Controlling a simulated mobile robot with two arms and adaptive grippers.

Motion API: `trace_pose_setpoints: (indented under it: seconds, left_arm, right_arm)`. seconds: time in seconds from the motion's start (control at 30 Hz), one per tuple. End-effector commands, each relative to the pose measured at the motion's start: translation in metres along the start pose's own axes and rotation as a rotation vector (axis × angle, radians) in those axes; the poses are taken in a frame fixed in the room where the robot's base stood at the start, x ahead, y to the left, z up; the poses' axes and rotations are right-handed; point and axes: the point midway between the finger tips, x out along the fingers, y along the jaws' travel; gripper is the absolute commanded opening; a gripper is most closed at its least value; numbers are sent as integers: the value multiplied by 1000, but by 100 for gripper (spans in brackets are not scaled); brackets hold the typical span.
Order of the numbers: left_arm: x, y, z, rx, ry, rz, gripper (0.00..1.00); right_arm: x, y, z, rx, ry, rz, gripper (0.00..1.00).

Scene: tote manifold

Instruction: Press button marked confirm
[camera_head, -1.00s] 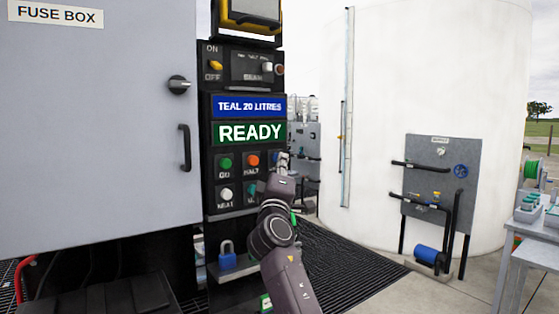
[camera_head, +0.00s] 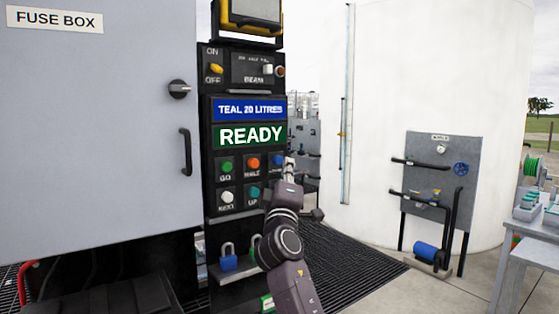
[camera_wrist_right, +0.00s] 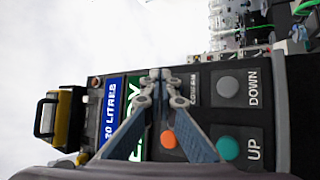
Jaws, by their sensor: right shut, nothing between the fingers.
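The black control panel (camera_head: 208,130) has two rows of buttons under a green READY display (camera_head: 250,135). In the right wrist view a small label reading like CONFIRM (camera_wrist_right: 193,90) shows beside the fingertips, which cover that button. My right gripper (camera_head: 290,162) is shut and empty, its tips just right of the blue button in the head view. I cannot tell whether they touch it. My left gripper is not in view.
Nearby are the green GO (camera_head: 227,167), orange HALT (camera_head: 253,163), white NEXT (camera_head: 228,197) and teal UP (camera_wrist_right: 229,148) buttons, and grey DOWN (camera_wrist_right: 228,86). A blue padlock (camera_head: 228,261) hangs below. The grey fuse box (camera_head: 100,130) stands left; a white tank (camera_head: 380,80) stands right.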

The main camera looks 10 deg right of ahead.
Motion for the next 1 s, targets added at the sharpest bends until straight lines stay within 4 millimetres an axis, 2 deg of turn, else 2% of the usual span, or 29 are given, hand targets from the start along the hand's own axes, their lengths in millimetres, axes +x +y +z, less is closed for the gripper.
trace_pose_setpoints:
  seconds: [0.1,0.4,1.0]
  left_arm:
    - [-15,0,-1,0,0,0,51]
    - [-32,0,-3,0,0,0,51]
    - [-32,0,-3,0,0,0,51]
  right_arm:
    - [-7,11,5,0,0,1,0]
    - [-27,22,20,-2,0,0,0]
    - [-30,23,21,-1,0,1,0]
